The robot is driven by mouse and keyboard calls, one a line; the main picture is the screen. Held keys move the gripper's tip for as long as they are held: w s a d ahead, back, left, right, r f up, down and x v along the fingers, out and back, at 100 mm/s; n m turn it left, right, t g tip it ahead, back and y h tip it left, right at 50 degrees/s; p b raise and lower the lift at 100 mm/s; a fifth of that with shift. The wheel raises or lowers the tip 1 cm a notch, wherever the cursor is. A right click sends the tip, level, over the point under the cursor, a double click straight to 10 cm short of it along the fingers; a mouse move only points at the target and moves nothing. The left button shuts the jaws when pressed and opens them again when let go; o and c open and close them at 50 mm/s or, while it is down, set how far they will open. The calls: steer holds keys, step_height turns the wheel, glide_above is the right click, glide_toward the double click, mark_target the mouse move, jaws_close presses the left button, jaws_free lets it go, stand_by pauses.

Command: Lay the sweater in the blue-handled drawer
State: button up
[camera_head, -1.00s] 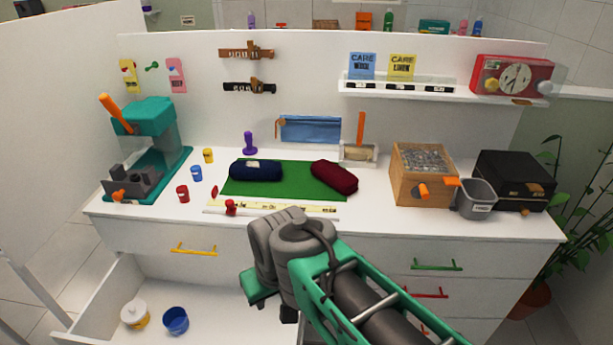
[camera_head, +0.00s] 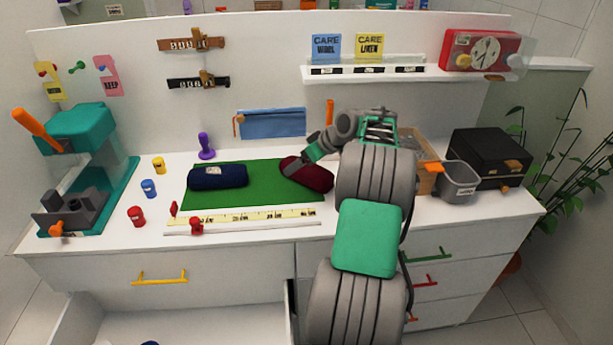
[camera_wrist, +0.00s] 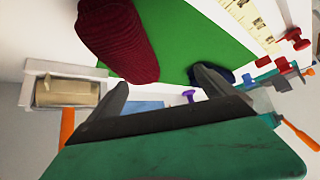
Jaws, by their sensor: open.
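Two rolled, knitted garments lie on the green mat (camera_head: 250,196): a maroon one (camera_head: 316,179) on the right and a navy one (camera_head: 217,177) on the left. Which is the sweater I cannot tell. My gripper (camera_head: 301,163) is at the maroon roll, overlapping it in the head view. In the wrist view my gripper (camera_wrist: 162,88) has its fingers apart, with the maroon roll (camera_wrist: 120,40) ahead of them and nothing clearly held. The navy roll (camera_wrist: 222,76) is partly hidden by a finger. No blue handle shows; an open drawer (camera_head: 205,326) below has its front out of view.
The counter holds a teal machine (camera_head: 75,140), small coloured weights, a ruler (camera_head: 250,216), a wooden box (camera_head: 424,180), a grey bin (camera_head: 458,182) and a black case (camera_head: 490,155). Closed drawers have yellow (camera_head: 160,278), green (camera_head: 428,254) and red (camera_head: 425,281) handles.

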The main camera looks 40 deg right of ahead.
mark_target(311, 169)
steer(key=shift+o, duration=0.3)
steer(key=shift+t, duration=0.4)
steer(key=d, duration=0.1)
steer(key=s+d+f, duration=0.1)
steer(key=d, duration=0.1)
steer(key=s+d+f, duration=0.1)
steer(key=d, duration=0.1)
steer(key=shift+d+f, duration=0.1)
steer(key=shift+d, duration=0.15)
steer(key=x, duration=0.4)
steer(key=p+x, duration=0.1)
steer(key=x, duration=0.2)
steer(key=shift+w+a+f, duration=0.15)
steer(key=shift+a+f, duration=0.15)
steer(key=shift+f, duration=0.05)
steer(key=c, duration=1.5)
steer(key=shift+r, duration=0.15)
steer(key=shift+c, duration=1.3)
